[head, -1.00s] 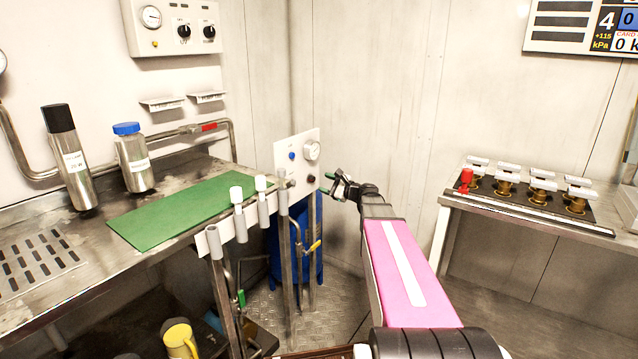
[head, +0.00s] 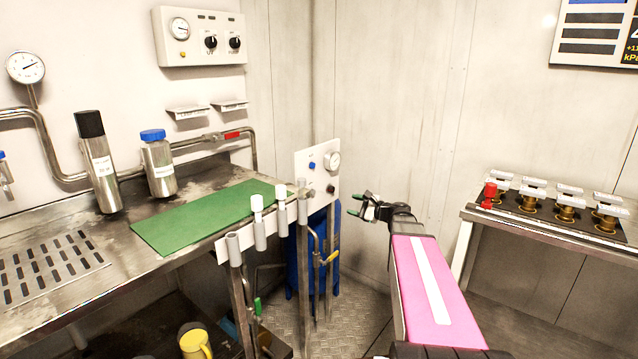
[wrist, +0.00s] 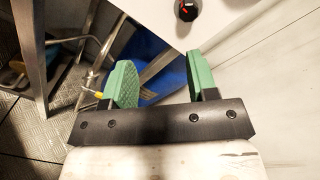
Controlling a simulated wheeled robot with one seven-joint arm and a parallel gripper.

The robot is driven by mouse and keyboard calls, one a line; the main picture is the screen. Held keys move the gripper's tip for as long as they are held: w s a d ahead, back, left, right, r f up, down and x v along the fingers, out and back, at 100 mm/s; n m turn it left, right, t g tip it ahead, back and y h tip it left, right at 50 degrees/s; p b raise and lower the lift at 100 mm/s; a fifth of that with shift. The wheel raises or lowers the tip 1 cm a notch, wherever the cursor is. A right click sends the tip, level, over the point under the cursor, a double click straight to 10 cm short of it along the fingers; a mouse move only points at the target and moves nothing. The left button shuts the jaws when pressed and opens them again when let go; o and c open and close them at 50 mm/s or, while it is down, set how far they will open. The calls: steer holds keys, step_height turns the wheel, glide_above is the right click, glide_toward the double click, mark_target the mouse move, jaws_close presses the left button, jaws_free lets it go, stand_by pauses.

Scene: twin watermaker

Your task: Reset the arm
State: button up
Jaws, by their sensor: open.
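My gripper (head: 369,206) is held out in mid-air in the head view, to the right of the small white gauge panel (head: 318,163). My arm with its pink cover reaches forward to it from the lower right. In the wrist view the two green fingers of my gripper (wrist: 164,84) stand apart with nothing between them. Behind them are a blue cylinder (wrist: 166,72) and the lower edge of a white panel with a black knob (wrist: 188,10).
A steel bench (head: 60,222) at left bears a green mat (head: 205,215), a black-capped bottle (head: 100,170) and a blue-capped bottle (head: 159,165). White-capped tubes stand at its edge. At right, a steel table (head: 540,232) bears several brass valves and a red one (head: 488,193).

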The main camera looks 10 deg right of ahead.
steer(key=s+a+f+n+g+h, duration=0.3)
steer(key=s+a+f+n+g, duration=0.25)
steer(key=s+f, duration=0.3)
steer(key=s+a+f+n+g+h, duration=0.4)
steer(key=s+f+n, duration=0.25)
steer(key=f, duration=0.25)
steer(key=s+d+f+n+g+h, duration=0.2)
steer(key=s+d+f+n+h, duration=0.1)
steer(key=s, duration=0.5)
steer(key=shift+f+n+h, duration=0.45)
steer(key=shift+n+h, duration=0.45)
steer(key=shift+h, duration=0.3)
